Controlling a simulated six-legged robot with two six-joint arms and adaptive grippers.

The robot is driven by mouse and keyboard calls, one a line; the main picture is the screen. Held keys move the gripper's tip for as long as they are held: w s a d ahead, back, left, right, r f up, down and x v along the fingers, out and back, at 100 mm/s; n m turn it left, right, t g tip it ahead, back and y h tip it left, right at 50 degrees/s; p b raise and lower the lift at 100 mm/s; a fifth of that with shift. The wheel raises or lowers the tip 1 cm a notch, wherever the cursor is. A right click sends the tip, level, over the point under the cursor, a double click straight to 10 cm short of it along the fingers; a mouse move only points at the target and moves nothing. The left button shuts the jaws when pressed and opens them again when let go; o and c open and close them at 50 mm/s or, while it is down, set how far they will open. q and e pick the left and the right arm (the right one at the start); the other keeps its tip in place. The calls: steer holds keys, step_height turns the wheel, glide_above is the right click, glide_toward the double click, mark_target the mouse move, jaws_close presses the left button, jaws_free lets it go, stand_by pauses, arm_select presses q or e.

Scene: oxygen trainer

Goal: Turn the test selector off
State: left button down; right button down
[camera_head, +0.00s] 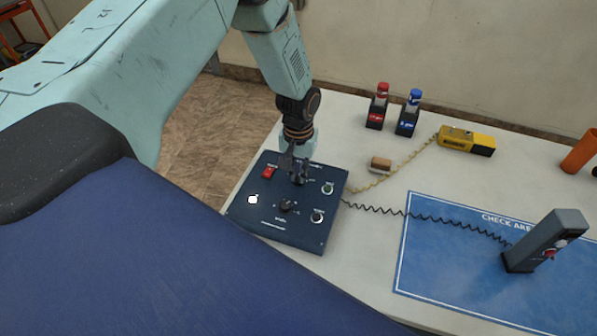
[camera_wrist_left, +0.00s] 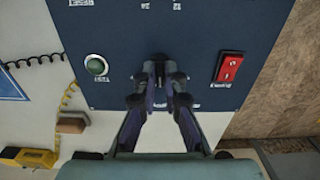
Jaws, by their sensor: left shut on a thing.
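A dark blue control panel (camera_head: 240,215) lies on the white table, and it fills much of the left wrist view (camera_wrist_left: 200,35). My left gripper (camera_head: 299,178) reaches down to its far part, between a red switch (camera_head: 268,172) and a green button (camera_head: 327,188). In the left wrist view the fingertips (camera_wrist_left: 160,80) are close together on a small dark knob, apparently the test selector. The fingers hide most of this knob, so its setting cannot be read. Another black knob (camera_head: 288,206) sits nearer the panel's middle, clear of the gripper. My right gripper is not in view.
A yellow device (camera_head: 466,140), red and blue bottles, and a brown block (camera_head: 381,164) stand beyond. A grey handset (camera_head: 545,241) stands on the blue mat (camera_head: 430,270); coiled cords cross the table.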

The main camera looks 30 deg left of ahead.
mark_target(298, 176)
arm_select(q)
steer(key=shift+w+r+m, duration=0.1)
steer(key=shift+r+m, duration=0.05)
steer(key=shift+m, duration=0.15)
steer(key=c, duration=1.4)
jaws_free()
steer(key=shift+c, duration=0.2)
step_height(298, 176, up, 12)
steer(key=shift+s, duration=0.2)
